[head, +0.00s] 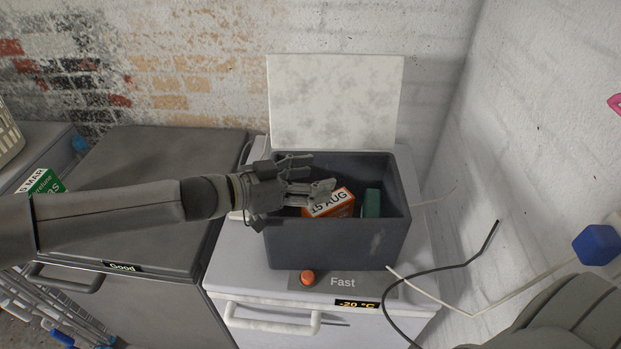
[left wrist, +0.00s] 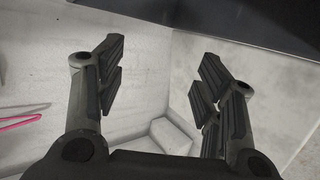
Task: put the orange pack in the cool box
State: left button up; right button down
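The orange pack (head: 335,203), with a white label reading "15 AUG", sits inside the dark grey cool box (head: 335,245). The box stands open on a white freezer, and its front wall hides the pack's lower part. My left gripper (head: 325,176) reaches in from the left over the box, just above and left of the pack, partly covering it. In the left wrist view its fingers (left wrist: 158,90) are spread with nothing between them. My right gripper is not in view.
A green item (head: 371,203) is in the box, right of the pack. A white lid (head: 335,102) stands upright behind. A dark grey chest (head: 150,170) is to the left, with a green pack (head: 42,182) beyond. Cables hang at right near a blue knob (head: 597,245).

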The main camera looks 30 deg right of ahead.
pick_arm(q)
jog(key=shift+s+a+f, duration=0.1)
jog(key=shift+s+f, duration=0.05)
jog(key=shift+f, duration=0.3)
jog(key=shift+s+a+f, duration=0.1)
jog(key=shift+s+f, duration=0.05)
jog(key=shift+f, duration=0.3)
jog(key=shift+w+d+r+p, duration=0.1)
jog(key=shift+r+p, duration=0.3)
jog(key=shift+p, duration=0.35)
jog(key=shift+r+p, duration=0.35)
jog(key=shift+p, duration=0.2)
jog(key=b+v, duration=0.3)
jog(key=v, duration=0.8)
jog(key=shift+w+a+r, duration=0.3)
jog(key=shift+a, duration=0.05)
